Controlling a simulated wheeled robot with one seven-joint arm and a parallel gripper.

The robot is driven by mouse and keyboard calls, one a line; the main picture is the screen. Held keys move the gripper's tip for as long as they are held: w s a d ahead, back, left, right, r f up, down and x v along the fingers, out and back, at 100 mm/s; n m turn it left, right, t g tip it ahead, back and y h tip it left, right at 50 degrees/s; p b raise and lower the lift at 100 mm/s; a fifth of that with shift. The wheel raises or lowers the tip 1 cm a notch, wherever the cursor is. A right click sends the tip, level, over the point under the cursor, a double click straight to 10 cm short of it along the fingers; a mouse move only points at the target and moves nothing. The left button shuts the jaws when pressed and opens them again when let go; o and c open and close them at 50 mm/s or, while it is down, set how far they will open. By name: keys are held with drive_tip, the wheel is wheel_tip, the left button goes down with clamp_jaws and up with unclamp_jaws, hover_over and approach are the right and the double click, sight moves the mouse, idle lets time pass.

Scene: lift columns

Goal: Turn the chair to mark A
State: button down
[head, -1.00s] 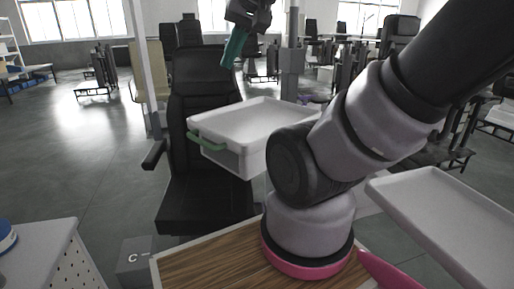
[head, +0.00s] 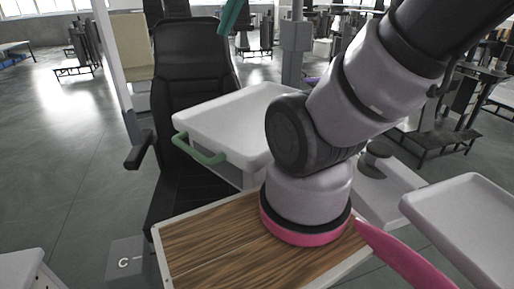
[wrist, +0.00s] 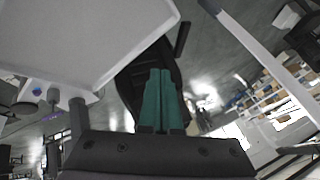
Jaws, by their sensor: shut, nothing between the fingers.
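The black chair (head: 187,68) stands in front of me in the head view, its tall backrest at the far side and one armrest (head: 140,150) out to the left. My arm, the white tray and my wooden top hide part of its seat. My gripper (head: 231,14) shows only as a teal piece at the top edge of the head view, by the backrest's upper right. In the wrist view, my gripper (wrist: 162,75) has its teal fingers together and empty, with the dark chair (wrist: 128,88) behind them.
A white tray with a green handle (head: 205,150) stands between my arm and the chair. Another white tray (head: 465,225) is at the right. A pale upright post (head: 112,60) stands left of the chair. Open floor (head: 65,140) lies to the left.

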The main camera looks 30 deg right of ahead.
drive_tip(key=w+d+f+m+g+y, duration=0.1)
drive_tip(key=w+d+f+m+g, duration=0.25)
drive_tip(key=w+f+m, duration=0.7)
drive_tip(key=w+d+f+m+g+y, duration=0.1)
drive_tip(key=w+d+f+m+g, duration=0.3)
drive_tip(key=w+f+m, duration=0.6)
drive_tip(key=w+d+f+m+g+h, duration=0.1)
drive_tip(key=w+d+f+m, duration=0.1)
drive_tip(key=d+f+m, duration=0.45)
drive_tip(key=w+d+f+m+g+h, duration=0.1)
drive_tip(key=w+d+f+m, duration=0.2)
drive_tip(key=f, duration=0.7)
drive_tip(key=w+d+f+m+g+h, duration=0.1)
drive_tip(key=w+d+f+m, duration=0.1)
drive_tip(key=d+f+m, duration=0.45)
drive_tip(key=s+a+f+n, duration=0.1)
drive_tip(key=s+a+f, duration=0.1)
drive_tip(key=f, duration=0.8)
drive_tip(key=shift+s+a+f, duration=0.2)
drive_tip(key=shift+s+f, duration=0.05)
drive_tip(key=shift+s, duration=0.35)
